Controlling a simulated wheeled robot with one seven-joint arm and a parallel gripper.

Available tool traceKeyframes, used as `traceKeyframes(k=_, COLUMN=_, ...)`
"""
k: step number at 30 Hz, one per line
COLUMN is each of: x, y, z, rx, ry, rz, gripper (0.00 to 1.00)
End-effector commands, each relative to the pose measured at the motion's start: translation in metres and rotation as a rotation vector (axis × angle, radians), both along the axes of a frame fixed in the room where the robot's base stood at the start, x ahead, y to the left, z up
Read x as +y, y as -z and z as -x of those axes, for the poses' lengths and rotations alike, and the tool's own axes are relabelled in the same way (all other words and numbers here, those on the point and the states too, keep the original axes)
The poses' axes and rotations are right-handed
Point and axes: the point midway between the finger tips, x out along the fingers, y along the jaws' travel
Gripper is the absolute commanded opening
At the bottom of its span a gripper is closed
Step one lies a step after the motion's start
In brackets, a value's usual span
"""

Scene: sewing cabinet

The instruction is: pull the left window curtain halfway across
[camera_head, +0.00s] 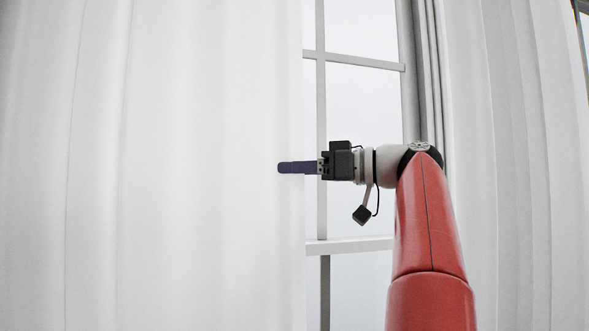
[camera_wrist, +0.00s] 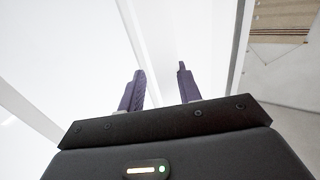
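The left curtain (camera_head: 160,165) is white, hangs in soft vertical folds and fills the left of the head view. Its right edge stands beside the bare window panes (camera_head: 360,110). My gripper (camera_head: 282,168) points left, with its purple fingers overlapping that edge in the picture. In the wrist view the two fingers (camera_wrist: 158,86) are clearly apart, so my gripper is open. White surfaces lie beyond and between them. I cannot tell whether the curtain edge is between the fingers or touches them.
A right curtain (camera_head: 510,160) hangs bunched at the right side of the window. The window has grey-white bars and a sill-like crossbar (camera_head: 350,245) below my gripper. A brown slatted patch (camera_wrist: 278,22) shows at upper right in the wrist view.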

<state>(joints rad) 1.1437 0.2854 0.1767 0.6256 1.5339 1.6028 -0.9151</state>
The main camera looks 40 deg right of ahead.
Motion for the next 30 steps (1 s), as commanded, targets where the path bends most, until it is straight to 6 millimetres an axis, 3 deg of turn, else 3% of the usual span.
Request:
traceKeyframes(k=12, x=-0.037, y=-0.001, z=0.053, rx=-0.002, ry=0.003, rz=0.001, gripper=0.34)
traceKeyframes(k=30, x=-0.039, y=0.0, z=0.059, rx=-0.001, ry=0.0, rz=0.001, gripper=0.34)
